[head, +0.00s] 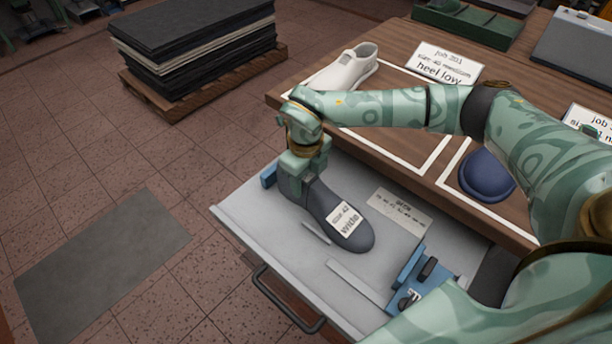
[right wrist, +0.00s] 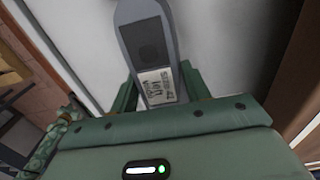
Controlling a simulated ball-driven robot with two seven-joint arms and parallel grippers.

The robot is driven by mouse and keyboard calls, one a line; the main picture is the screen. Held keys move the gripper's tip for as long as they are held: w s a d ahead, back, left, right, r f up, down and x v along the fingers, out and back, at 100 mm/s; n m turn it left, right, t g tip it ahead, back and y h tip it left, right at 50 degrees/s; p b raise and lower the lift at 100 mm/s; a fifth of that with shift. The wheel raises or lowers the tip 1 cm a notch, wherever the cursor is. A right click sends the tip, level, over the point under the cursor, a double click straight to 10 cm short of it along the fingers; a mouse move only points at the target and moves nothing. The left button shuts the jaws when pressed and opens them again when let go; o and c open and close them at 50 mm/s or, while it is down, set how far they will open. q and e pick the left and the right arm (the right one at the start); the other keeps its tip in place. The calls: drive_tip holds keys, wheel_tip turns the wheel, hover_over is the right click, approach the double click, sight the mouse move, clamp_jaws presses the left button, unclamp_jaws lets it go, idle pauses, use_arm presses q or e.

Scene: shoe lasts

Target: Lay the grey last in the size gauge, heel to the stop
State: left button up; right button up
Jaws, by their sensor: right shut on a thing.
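The grey last (head: 326,203) carries a white label reading "size 42 wide". It is over the pale drawer, toe toward the lower right. My right gripper (head: 305,180) is shut on its heel end. In the right wrist view the last (right wrist: 130,14) lies between my right gripper's fingers (right wrist: 157,95). The size gauge shows as a blue stop (head: 268,176) beside the heel end, a pale rail (head: 352,282) and a blue slide (head: 408,285) past the toe. My gripper hides the heel, so I cannot tell whether it touches the stop or the last rests flat.
A numbered card (head: 400,211) lies in the open drawer (head: 255,232), whose dark handle (head: 290,307) faces the floor. Stacked dark sheets (head: 190,40) sit on a pallet.

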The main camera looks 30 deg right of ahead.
drive_tip(key=shift+f, duration=0.1)
idle(0.5)
drive_tip(key=o, duration=1.5)
drive_tip(key=shift+o, duration=0.2)
wheel_tip(320, 180, up, 16)
drive_tip(key=p, duration=0.4)
drive_tip(key=shift+p, duration=0.3)
